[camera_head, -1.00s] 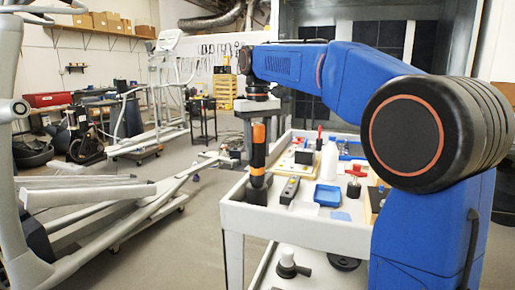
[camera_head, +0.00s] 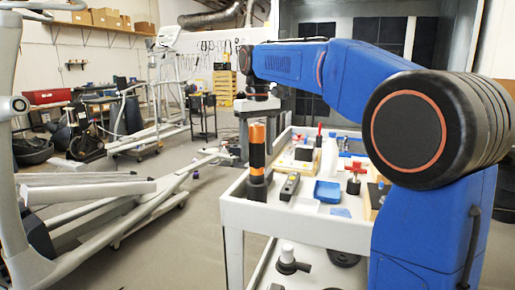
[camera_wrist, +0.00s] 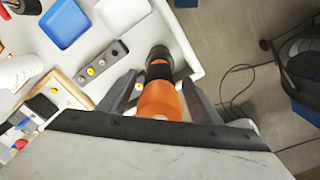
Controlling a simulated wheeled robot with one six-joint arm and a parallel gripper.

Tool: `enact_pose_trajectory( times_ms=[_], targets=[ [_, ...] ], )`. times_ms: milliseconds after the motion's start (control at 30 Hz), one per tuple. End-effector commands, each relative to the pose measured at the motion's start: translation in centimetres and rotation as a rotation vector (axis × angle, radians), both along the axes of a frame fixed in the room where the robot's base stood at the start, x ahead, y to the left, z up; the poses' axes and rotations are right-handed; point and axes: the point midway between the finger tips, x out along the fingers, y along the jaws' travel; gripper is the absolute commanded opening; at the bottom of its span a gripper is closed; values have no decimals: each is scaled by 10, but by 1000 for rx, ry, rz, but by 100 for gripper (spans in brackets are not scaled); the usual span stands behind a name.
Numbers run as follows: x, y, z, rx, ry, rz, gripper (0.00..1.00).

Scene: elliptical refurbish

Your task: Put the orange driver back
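The orange driver (camera_head: 257,134), with black bands, stands upright near the front left corner of the white cart (camera_head: 300,226). Its dark lower end is at the cart top; whether it rests there or in a holder I cannot tell. In the wrist view the driver (camera_wrist: 160,100) points away from me, orange end nearest. My gripper (camera_wrist: 160,78) is around it, one finger on each side, with narrow gaps to the handle. It seems open. In the head view my gripper (camera_head: 257,128) comes down over the driver from above.
On the cart are a dark bar with coloured buttons (camera_head: 290,186), a blue tray (camera_head: 328,191), a white square tray (camera_wrist: 122,12), a white bottle (camera_head: 330,160) and a red-handled part (camera_head: 355,168). A grey elliptical machine (camera_head: 95,205) stands left. Floor between is mostly clear.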

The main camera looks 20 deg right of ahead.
Motion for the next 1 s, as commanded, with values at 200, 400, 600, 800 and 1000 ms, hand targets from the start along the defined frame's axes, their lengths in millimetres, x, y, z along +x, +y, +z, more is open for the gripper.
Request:
enact_pose_trajectory(
  times_ms=[200,400,600,800,1000],
  targets=[
    [1,0,6,0,0,0,58],
    [1,0,36,0,-1,0,58],
    [1,0,76,1,-3,0,58],
    [1,0,105,0,-2,0,58],
    [0,0,118,0,0,0,58]
  ],
)
